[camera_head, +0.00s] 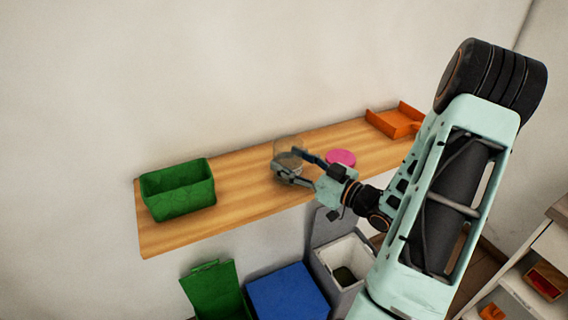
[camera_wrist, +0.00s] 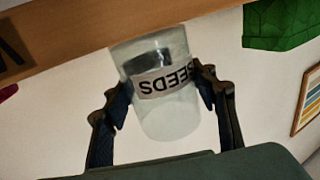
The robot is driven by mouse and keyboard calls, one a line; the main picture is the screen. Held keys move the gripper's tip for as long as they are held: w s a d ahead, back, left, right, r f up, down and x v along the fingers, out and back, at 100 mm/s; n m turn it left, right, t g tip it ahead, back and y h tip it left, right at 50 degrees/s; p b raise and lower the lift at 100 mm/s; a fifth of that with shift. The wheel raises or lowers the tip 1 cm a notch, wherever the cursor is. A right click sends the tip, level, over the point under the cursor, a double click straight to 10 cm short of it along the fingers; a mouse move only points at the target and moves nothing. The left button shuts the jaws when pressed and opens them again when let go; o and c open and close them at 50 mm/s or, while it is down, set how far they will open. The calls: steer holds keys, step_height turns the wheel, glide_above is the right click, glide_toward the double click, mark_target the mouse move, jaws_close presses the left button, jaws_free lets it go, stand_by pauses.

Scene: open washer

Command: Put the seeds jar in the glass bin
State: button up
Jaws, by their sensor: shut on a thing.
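The seeds jar (camera_head: 289,145) is clear glass, with a white band reading SEEDS. In the head view it is at the middle of the wooden shelf; whether it touches the shelf is unclear. My gripper (camera_head: 287,164) is shut on it from the right. In the wrist view the jar (camera_wrist: 168,115) is between the two fingers of my gripper (camera_wrist: 163,86), its label upside down in the picture. Below the shelf are a green bin (camera_head: 213,290), a blue-lidded bin (camera_head: 288,294) and a grey bin (camera_head: 343,258) standing open. I cannot tell which is the glass bin.
The wooden shelf (camera_head: 238,190) runs along the wall. A green basket (camera_head: 178,190) stands at its left end, a pink disc (camera_head: 341,158) lies right of the jar, and an orange tray (camera_head: 396,121) is at the far right. White shelving (camera_head: 520,285) stands at lower right.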

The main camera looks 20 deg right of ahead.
steer(key=shift+w+a+f, duration=0.1)
steer(key=shift+f, duration=0.2)
steer(key=shift+f, duration=0.15)
steer(key=o, duration=1.4)
